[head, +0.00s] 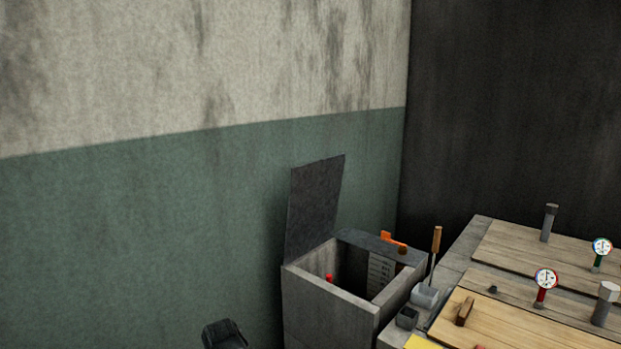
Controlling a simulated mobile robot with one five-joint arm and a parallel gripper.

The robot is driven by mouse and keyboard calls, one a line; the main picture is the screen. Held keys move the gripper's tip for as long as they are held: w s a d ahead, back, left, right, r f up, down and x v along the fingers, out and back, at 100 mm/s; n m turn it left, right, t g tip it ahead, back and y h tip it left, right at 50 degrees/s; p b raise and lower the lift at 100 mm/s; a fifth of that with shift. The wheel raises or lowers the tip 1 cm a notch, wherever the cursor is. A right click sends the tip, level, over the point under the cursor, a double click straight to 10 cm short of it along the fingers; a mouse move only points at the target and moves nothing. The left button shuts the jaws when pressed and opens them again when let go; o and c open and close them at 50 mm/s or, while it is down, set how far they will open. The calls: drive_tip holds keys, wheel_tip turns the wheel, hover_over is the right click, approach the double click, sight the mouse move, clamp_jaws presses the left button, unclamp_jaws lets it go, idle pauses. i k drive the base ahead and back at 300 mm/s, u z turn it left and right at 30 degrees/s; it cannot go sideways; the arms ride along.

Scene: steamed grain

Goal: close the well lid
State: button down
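The well is a grey concrete box (330,303) at the lower middle of the head view, against the green wall. Its dark flat lid (314,208) stands up, tilted slightly back, along the box's left side, so the opening is uncovered. Inside the opening a small red thing (329,278) and a pale panel with markings (381,273) show; the bottom is hidden. My gripper is not recognisable in this view.
An orange object (392,240) lies on the well's back rim. Right of the well is a bench with wooden boards (540,251), a red gauge (545,281), a green gauge (601,248) and grey posts. A small dark object (223,334) is at the bottom, left of the well.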

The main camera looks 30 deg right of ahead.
sight(316, 186)
drive_tip(key=u, duration=0.15)
drive_tip(key=i, duration=0.9)
drive_tip(key=z, duration=0.05)
